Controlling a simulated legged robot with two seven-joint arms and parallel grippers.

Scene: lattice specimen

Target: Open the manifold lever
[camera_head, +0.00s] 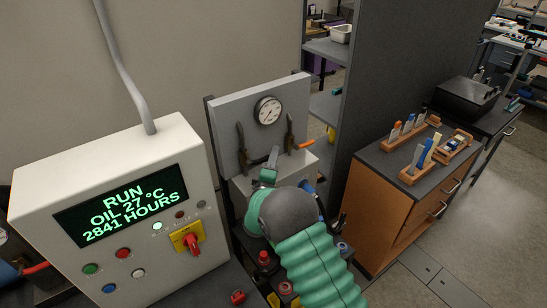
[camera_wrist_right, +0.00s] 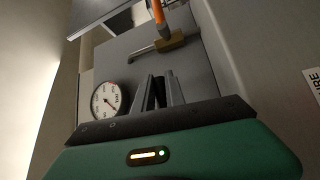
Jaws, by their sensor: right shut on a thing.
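The manifold is a grey panel (camera_head: 232,97) with a round white gauge (camera_head: 267,110) and two dark upright fittings. The right fitting carries an orange-handled lever (camera_head: 303,145) pointing right. In the right wrist view this lever (camera_wrist_right: 158,12) runs up from a brass body (camera_wrist_right: 170,42), and the gauge (camera_wrist_right: 108,100) is at left. My right gripper (camera_head: 272,157) is in front of the panel, left of the orange handle. In its wrist view the fingers (camera_wrist_right: 162,90) are nearly together on something dark that I cannot make out. They look apart from the orange handle. My left gripper is out of view.
A white control box (camera_head: 125,165) with a green-lit display stands close at left. A dark shelf unit (camera_head: 330,48) stands behind the panel's right side. A wooden cabinet (camera_head: 378,205) with tool racks is at right. Red and blue fittings sit below my right arm.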

